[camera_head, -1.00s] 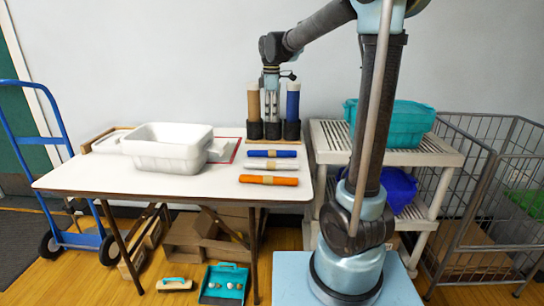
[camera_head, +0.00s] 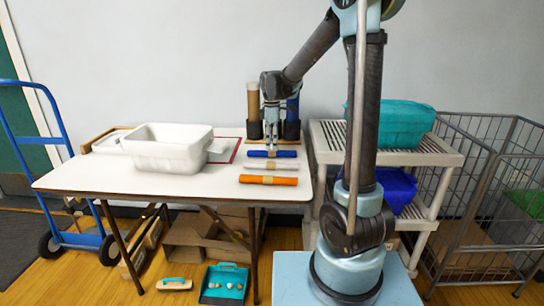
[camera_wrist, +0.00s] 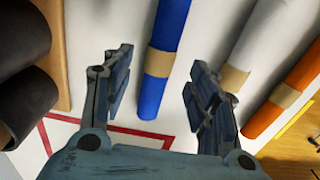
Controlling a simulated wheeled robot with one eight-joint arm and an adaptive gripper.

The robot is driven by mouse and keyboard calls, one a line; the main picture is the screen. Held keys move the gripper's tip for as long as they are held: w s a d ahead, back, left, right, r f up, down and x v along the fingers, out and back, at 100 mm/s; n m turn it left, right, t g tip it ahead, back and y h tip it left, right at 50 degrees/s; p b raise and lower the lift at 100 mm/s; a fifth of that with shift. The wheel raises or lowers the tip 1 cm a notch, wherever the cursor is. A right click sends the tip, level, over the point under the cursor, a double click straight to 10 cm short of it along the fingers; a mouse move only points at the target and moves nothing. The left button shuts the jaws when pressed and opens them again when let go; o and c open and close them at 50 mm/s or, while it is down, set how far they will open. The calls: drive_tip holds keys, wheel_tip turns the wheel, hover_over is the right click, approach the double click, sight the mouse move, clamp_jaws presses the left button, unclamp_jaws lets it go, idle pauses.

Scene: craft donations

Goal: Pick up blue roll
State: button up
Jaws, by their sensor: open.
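The blue roll (camera_head: 287,154) lies on the white table with a tan band around its middle. It is the farthest of three rolls lying side by side. My gripper (camera_head: 271,144) points down just above it. In the wrist view, the open fingers of my gripper (camera_wrist: 160,65) are on either side of the blue roll (camera_wrist: 152,95), with nothing held. The tan band shows between the fingertips. I cannot tell exactly how high the fingertips are above the roll. Another blue roll (camera_head: 293,107) stands upright in a dark holder behind, partly hidden by my gripper.
A white roll (camera_head: 262,166) and an orange roll (camera_head: 268,180) lie in front of the blue one. A tan roll (camera_head: 253,100) stands upright in the holder. A white bin (camera_head: 170,155) stands on the left of the table (camera_head: 90,178). A shelf with a teal bin (camera_head: 400,125) stands right.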

sight(272, 153)
drive_tip(key=shift+d+f, duration=0.1)
drive_tip(key=shift+f, duration=2.15)
drive_tip(key=shift+c, duration=0.6)
drive_tip(key=c, duration=1.1)
